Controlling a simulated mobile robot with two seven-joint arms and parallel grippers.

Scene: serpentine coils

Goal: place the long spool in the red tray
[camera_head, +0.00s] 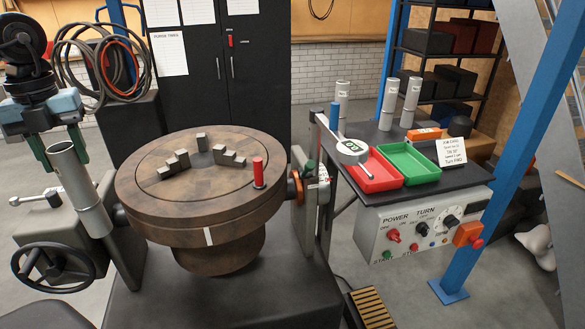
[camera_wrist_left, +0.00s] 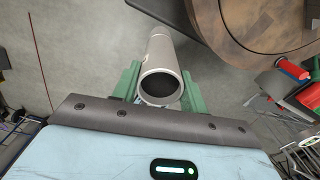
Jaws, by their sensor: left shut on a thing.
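My left gripper (camera_head: 58,150), with green fingers, is at the left of the head view. It is shut on a long grey spool (camera_head: 79,188) near its upper end. The spool hangs tilted, its lower end toward the right, left of the round table. In the left wrist view the spool (camera_wrist_left: 162,52) lies between the green fingers, its open dark end toward the camera. My right gripper is not in view.
A brown round table (camera_head: 150,210) with grey step blocks (camera_head: 175,160) and a red pin (camera_head: 258,172) stands between spool and bench. Beside the red tray are a green tray (camera_head: 409,163) and a white dial gauge (camera_head: 352,150). Several grey cylinders (camera_head: 388,103) stand behind. A blue post (camera_head: 515,150) rises at right.

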